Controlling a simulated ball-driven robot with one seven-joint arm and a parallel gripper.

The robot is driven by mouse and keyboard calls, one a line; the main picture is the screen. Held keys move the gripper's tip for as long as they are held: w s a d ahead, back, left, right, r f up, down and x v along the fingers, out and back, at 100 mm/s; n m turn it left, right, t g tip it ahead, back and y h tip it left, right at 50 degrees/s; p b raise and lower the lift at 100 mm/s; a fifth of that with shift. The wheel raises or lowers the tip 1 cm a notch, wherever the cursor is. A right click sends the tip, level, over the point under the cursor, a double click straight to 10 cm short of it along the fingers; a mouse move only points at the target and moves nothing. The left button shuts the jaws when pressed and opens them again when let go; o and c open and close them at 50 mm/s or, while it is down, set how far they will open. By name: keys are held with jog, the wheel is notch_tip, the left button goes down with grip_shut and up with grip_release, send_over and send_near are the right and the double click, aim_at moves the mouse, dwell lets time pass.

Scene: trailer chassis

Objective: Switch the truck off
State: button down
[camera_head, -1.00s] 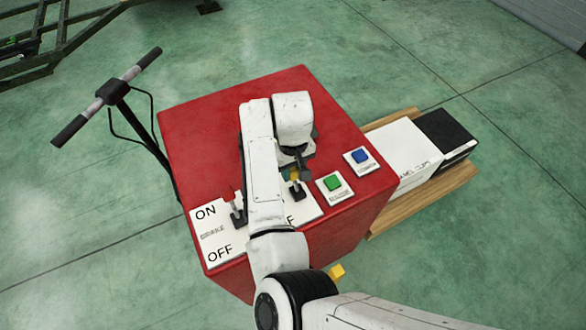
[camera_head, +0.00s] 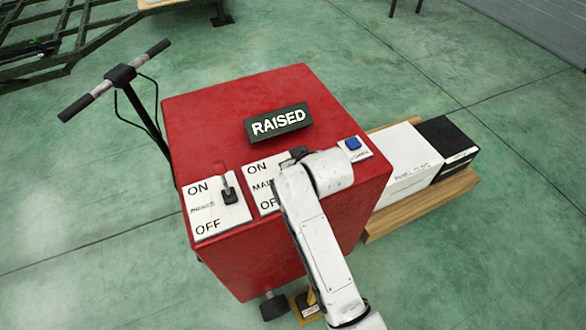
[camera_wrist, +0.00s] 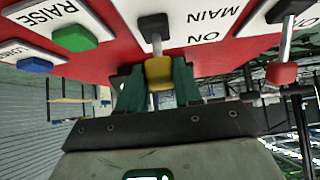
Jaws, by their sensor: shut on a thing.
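The red truck control box (camera_head: 215,105) stands in the head view with the MAIN switch panel (camera_head: 266,199) on its front slope. The MAIN panel also shows upside down in the wrist view (camera_wrist: 207,20). Its lever has a black base and a yellow tip (camera_wrist: 159,73). My gripper (camera_wrist: 158,82) has its teal fingers shut on the yellow tip, one finger on each side. The lever points toward the ON edge, though its exact angle is hard to tell. In the head view my arm hides the gripper and part of this panel.
Left of MAIN is another ON/OFF panel (camera_head: 208,217) with a red-tipped lever (camera_head: 222,171) toward ON. A green RAISE button (camera_wrist: 75,38) and a blue button (camera_head: 352,143) sit on the other side. A RAISED sign (camera_head: 278,123) stands on top. A handlebar (camera_head: 120,75) rises at left.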

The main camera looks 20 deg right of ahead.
jog(key=t+b, duration=0.1)
jog(key=b, duration=0.1)
jog(key=s+f+t+b, duration=0.1)
jog(key=b, duration=0.1)
jog(key=shift+s+f, duration=0.2)
jog(key=shift+s, duration=0.05)
jog(key=shift+s+t+b, duration=0.2)
jog(key=shift+t+b, duration=0.4)
jog(key=shift+r, duration=0.15)
jog(key=c, duration=0.8)
grip_release()
jog(key=shift+o, duration=0.2)
jog(key=shift+s, duration=0.15)
jog(key=v, duration=1)
jog(key=shift+s, duration=0.25)
